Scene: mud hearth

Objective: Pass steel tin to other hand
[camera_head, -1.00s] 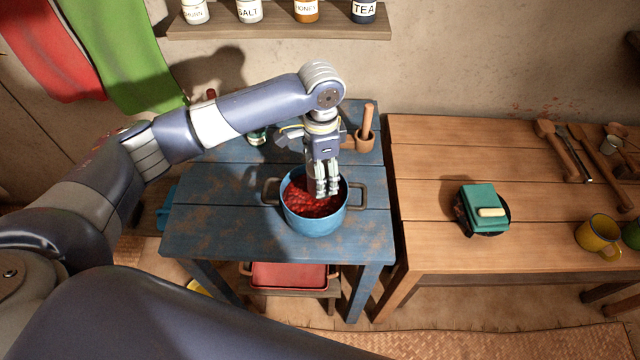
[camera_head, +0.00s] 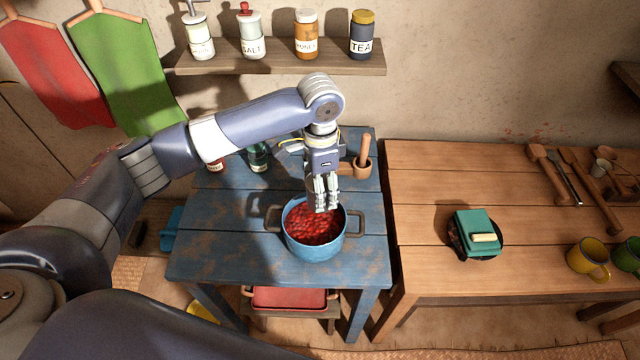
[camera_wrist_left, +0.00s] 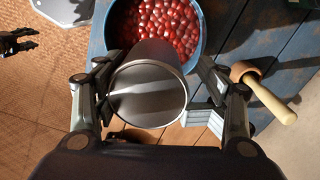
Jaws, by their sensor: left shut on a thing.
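In the left wrist view a steel tin (camera_wrist_left: 148,95), a smooth grey cylinder with one flat round end toward the camera, sits between the two fingers of my left gripper (camera_wrist_left: 150,85). My left gripper is shut on it. In the head view my left gripper (camera_head: 326,207) points down above the blue pot (camera_head: 313,249), and the tin cannot be made out there. In the left wrist view a dark gripper (camera_wrist_left: 24,40), seemingly my right one, shows small at the left edge, and its opening cannot be told.
The pot holds red beans (camera_head: 316,224) and stands on a blue table (camera_head: 210,250). A mortar with pestle (camera_head: 361,165) and bottles (camera_head: 258,158) stand behind it.

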